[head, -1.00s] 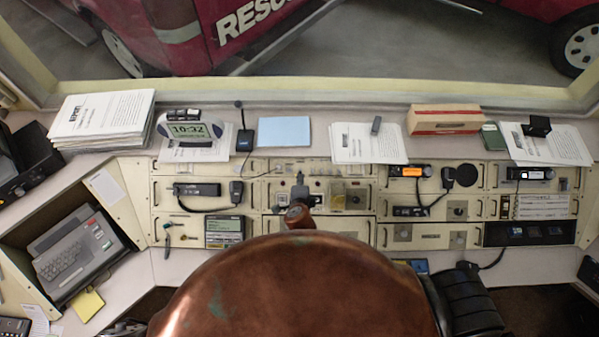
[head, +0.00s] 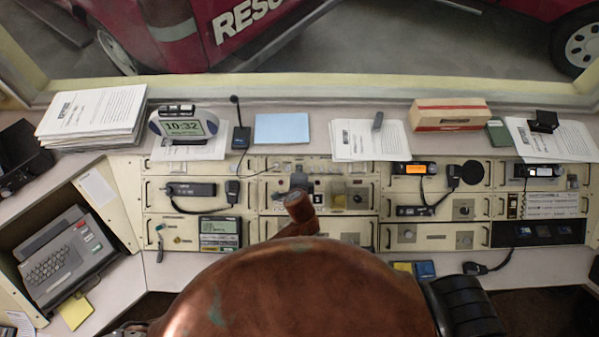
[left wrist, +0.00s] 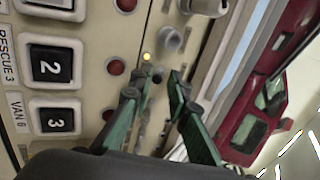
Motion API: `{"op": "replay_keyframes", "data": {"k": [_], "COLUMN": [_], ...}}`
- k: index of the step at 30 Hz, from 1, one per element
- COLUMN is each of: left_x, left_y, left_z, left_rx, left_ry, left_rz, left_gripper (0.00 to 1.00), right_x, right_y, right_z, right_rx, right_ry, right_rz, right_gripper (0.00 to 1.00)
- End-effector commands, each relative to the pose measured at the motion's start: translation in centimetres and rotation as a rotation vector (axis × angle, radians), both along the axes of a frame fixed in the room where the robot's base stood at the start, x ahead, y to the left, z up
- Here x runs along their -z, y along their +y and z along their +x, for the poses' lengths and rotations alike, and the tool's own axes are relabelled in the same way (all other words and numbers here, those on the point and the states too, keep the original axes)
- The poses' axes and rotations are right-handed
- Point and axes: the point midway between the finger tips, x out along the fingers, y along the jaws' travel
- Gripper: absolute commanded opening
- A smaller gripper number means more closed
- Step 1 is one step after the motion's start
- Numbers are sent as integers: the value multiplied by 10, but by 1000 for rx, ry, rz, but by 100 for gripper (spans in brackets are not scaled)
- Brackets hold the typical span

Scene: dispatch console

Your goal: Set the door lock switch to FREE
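My left gripper (head: 299,181) is at the upper middle of the console panel (head: 275,230), partly hidden by my own copper-coloured arm. In the left wrist view, its two green fingers (left wrist: 158,100) are apart with a gap between them, and I see nothing held. A small dark knob or switch (left wrist: 157,77) shows in line with the gap, just below a lit yellow lamp (left wrist: 147,57). I cannot read a door lock label or a FREE mark, so I cannot confirm which control is the door lock switch or how it is set. My right gripper is not in view.
A grey round knob (left wrist: 170,39) and red lamps (left wrist: 116,67) are near the fingers. Numbered buttons (left wrist: 52,66) are at the left. A handset (head: 232,190) sits left of the gripper in the head view. A clock (head: 184,127) and papers (head: 368,140) lie on the shelf above.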

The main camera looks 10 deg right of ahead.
Motion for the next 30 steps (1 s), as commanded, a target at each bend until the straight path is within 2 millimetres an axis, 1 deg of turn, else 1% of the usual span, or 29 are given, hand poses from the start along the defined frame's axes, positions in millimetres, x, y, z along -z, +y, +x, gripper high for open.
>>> {"op": "replay_keyframes", "data": {"k": [11, 30], "left_x": [-1, -11], "left_y": [0, -3], "left_z": [1, 15], "left_rx": [0, 1], "left_ry": [0, -4], "left_rz": [0, -1], "left_gripper": [16, 16], "right_x": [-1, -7], "right_y": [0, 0], "right_z": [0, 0], "right_rx": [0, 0], "right_ry": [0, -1], "right_rz": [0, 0], "right_gripper": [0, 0]}}
